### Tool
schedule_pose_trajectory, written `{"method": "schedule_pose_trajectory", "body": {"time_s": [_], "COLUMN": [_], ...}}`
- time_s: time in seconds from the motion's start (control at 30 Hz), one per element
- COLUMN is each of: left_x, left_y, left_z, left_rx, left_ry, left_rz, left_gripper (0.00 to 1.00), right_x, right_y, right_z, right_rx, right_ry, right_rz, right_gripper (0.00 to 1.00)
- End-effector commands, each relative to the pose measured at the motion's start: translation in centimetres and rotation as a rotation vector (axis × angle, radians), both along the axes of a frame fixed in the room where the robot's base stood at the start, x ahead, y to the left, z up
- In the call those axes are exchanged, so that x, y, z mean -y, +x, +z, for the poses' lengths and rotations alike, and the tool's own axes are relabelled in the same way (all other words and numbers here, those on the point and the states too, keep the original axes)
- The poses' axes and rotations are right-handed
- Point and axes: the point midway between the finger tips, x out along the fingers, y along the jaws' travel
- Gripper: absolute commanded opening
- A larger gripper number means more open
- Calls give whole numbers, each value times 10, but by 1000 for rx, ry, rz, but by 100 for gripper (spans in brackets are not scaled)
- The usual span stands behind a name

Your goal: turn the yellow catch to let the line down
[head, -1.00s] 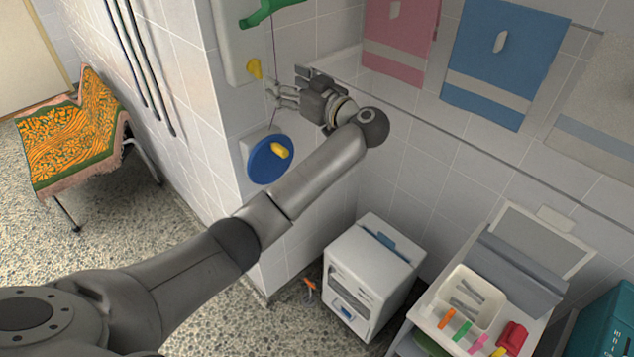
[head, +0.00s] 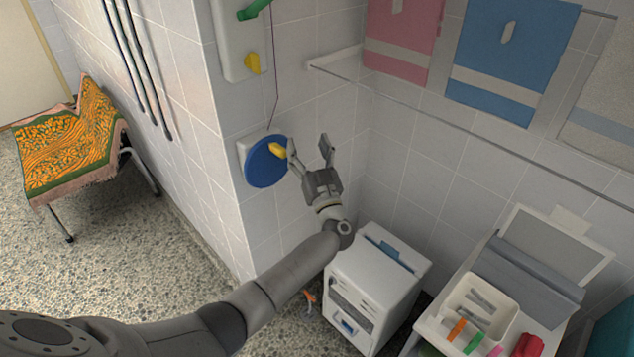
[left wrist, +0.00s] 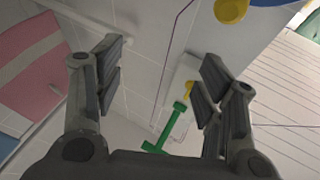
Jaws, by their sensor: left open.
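A yellow catch (head: 252,63) sits on the long white wall panel (head: 236,45), below a green lever (head: 253,10). A thin dark line (head: 275,75) runs down to a blue wheel (head: 264,165) with a yellow knob (head: 278,149). My left gripper (head: 309,145) is open and empty, fingers pointing up. It is lower than the catch and right of the wheel, one finger overlapping the knob's edge; contact is unclear. In the left wrist view the catch (left wrist: 188,91) and green lever (left wrist: 167,130) show beyond the fingers, the knob (left wrist: 230,10) at the top. My right gripper is out of view.
Pink (head: 402,40) and blue (head: 512,55) towels hang on the right wall above a thin rail (head: 450,116). A white cabinet (head: 375,290) stands below my left gripper. A table with a tray (head: 462,310) is at lower right. A patterned bench (head: 70,150) is at left.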

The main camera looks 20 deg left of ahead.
Motion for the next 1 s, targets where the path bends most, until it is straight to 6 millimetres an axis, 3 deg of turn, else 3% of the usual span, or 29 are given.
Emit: {"method": "schedule_pose_trajectory", "body": {"time_s": [0.2,0.43,0.6,1.0], "left_x": [11,21,24,25], "left_y": [-1,-2,-3,-3], "left_z": [-42,-73,-83,-84], "left_rx": [-35,-67,-79,-80], "left_ry": [30,46,49,50], "left_rz": [-88,-160,-184,-187], "left_gripper": [64,64,64,64], "right_x": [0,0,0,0], "right_y": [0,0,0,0], "right_z": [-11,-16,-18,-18], "right_rx": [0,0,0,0], "right_ry": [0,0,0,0], "right_rz": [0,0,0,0], "right_gripper": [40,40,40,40]}}
